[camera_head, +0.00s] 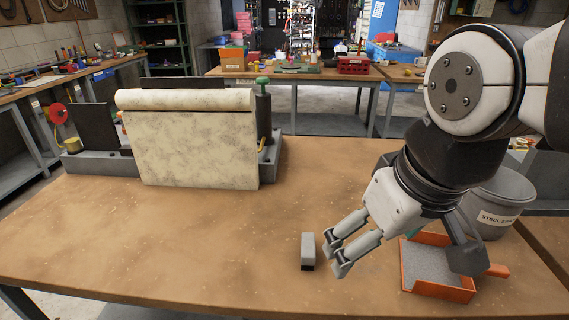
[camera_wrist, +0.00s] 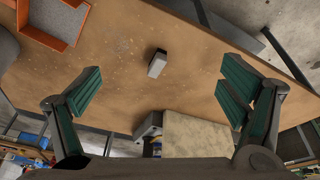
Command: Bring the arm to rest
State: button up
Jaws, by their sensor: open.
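My gripper (camera_head: 405,262) is held above the front right of the wooden table, on my white and black arm. In the wrist view my gripper (camera_wrist: 155,98) has its green-padded fingers spread wide with nothing between them. A small grey block with a dark lower end (camera_head: 308,250) stands on the table, left of the gripper in the head view. The block also shows in the wrist view (camera_wrist: 157,63), beyond the fingers and apart from them.
An orange-rimmed tray (camera_head: 437,292) lies behind and below the gripper, with a grey bucket (camera_head: 497,203) nearby. A cream cloth-like sheet (camera_head: 192,150) hangs over a grey fixture (camera_head: 90,165) at the back left.

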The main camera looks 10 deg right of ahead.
jog(key=shift+s+f+m, duration=0.1)
jog(key=shift+s+m, duration=0.6)
jog(key=shift+s, duration=0.5)
jog(key=shift+r+t, duration=0.3)
jog(key=shift+r, duration=0.05)
jog(key=shift+o, duration=0.5)
